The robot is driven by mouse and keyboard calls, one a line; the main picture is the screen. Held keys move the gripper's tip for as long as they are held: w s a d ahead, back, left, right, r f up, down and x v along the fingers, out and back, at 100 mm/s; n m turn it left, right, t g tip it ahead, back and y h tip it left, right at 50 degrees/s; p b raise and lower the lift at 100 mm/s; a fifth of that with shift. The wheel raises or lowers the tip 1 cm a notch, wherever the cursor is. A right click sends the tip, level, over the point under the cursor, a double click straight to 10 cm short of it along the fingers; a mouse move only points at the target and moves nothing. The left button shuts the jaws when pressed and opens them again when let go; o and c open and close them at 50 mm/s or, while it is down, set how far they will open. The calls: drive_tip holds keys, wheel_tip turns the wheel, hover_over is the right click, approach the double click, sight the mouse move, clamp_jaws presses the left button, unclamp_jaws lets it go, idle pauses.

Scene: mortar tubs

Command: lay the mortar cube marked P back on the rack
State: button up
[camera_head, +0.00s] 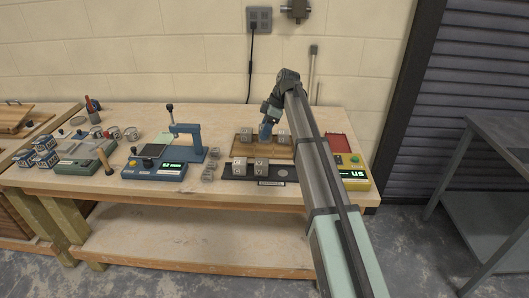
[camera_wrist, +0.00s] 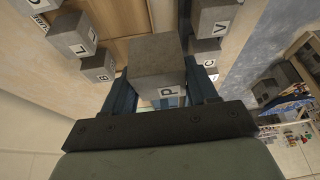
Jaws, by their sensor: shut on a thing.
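The grey mortar cube marked P (camera_wrist: 160,68) is between the two blue fingers of my gripper (camera_wrist: 158,85) in the wrist view, its letter facing the camera. My gripper is shut on it. In the head view my gripper (camera_head: 266,131) is over the back part of the brown wooden rack (camera_head: 265,152); the P cube cannot be made out there. Two grey cubes stand at the rack's back, one left (camera_head: 245,134) and one right (camera_head: 283,135) of my gripper. Whether the P cube touches the rack cannot be told.
A black tray (camera_head: 288,181) with two cubes (camera_head: 250,167) lies in front of the rack. A yellow scale (camera_head: 355,171) with a lit display stands right, a blue device (camera_head: 155,170) left. The wrist view shows lettered cubes left (camera_wrist: 73,33) and right (camera_wrist: 212,15).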

drive_tip(key=w, duration=0.5)
drive_tip(key=shift+m, duration=0.3)
drive_tip(key=shift+s+a+f, duration=0.1)
drive_tip(key=shift+a+f, duration=0.1)
drive_tip(key=shift+f, duration=2.15)
drive_tip(key=shift+a+f, duration=0.2)
drive_tip(key=shift+f, duration=2.1)
drive_tip(key=shift+f, duration=0.15)
drive_tip(key=o, duration=1)
drive_tip(key=shift+c, duration=0.2)
drive_tip(key=v, duration=1.2)
drive_tip(key=shift+s, duration=0.2)
